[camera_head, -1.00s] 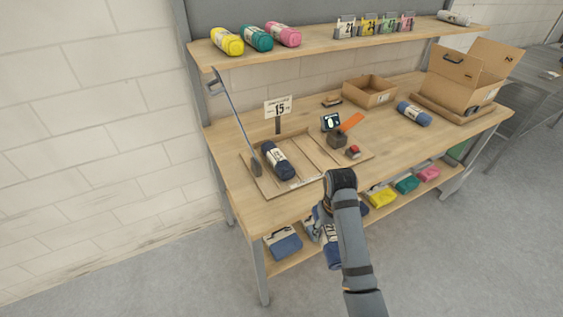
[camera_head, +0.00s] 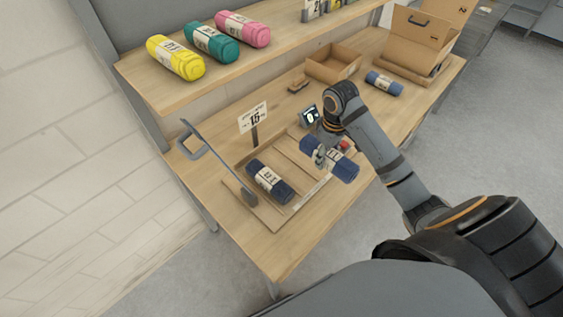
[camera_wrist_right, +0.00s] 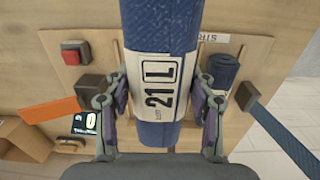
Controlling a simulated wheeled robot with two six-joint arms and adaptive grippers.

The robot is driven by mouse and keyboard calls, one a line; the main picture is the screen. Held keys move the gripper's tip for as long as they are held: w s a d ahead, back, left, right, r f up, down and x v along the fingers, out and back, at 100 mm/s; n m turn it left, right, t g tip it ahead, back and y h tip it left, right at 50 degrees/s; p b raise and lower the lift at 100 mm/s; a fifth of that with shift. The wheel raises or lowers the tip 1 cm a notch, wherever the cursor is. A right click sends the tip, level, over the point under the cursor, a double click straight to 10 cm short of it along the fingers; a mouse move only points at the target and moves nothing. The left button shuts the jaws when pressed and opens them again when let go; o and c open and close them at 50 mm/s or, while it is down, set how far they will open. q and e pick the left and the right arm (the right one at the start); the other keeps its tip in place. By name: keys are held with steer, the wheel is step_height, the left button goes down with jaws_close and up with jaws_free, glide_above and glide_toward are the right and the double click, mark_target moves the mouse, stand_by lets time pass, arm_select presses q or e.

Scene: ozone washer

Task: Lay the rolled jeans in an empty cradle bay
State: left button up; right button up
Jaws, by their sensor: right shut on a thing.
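My right gripper (camera_head: 322,155) is shut on a blue rolled pair of jeans (camera_head: 343,168) with a white band. In the right wrist view the held roll (camera_wrist_right: 160,25) reads "21 L" and lies between the two fingers. The roll is above the right side of the wooden cradle (camera_head: 298,170), which has slats dividing its bays. A second dark blue roll (camera_head: 270,182) lies in the cradle's left bay; it also shows in the right wrist view (camera_wrist_right: 222,72). The bays beside it look empty, partly covered by the held roll. My left gripper is not in view.
A blue lever arm (camera_head: 215,155) stands at the cradle's left, with a "15" sign (camera_head: 253,118) behind. A small display (camera_head: 309,115) and a red button (camera_head: 344,145) are near my gripper. A carton (camera_head: 333,65) and another blue roll (camera_head: 384,84) are farther back.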

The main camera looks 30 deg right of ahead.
mark_target(309, 154)
steer(key=shift+w+a+f, duration=0.1)
steer(key=shift+w+a, duration=0.25)
steer(key=shift+a, duration=0.1)
steer(key=w+a+f, duration=0.1)
steer(key=w, duration=0.1)
steer(key=w+a+f+b, duration=0.1)
steer(key=w, duration=0.1)
steer(key=shift+a+f, duration=0.3)
steer(key=w+a+f, duration=0.1)
steer(key=w+f, duration=0.1)
steer(key=w+a+f, duration=0.1)
steer(key=w, duration=0.1)
steer(key=w+a+f, duration=0.2)
steer(key=shift+f, duration=0.3)
steer(key=shift+w+a+f+p, duration=0.2)
steer(key=shift+w+f+p, duration=0.1)
steer(key=shift+f, duration=0.2)
step_height(309, 154, down, 2)
steer(key=shift+w+a+f, duration=0.1)
steer(key=shift+f, duration=0.65)
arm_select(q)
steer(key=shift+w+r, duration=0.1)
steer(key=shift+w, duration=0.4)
arm_select(e)
steer(key=shift+f, duration=0.1)
steer(key=o, duration=1.4)
steer(key=shift+o, duration=0.3)
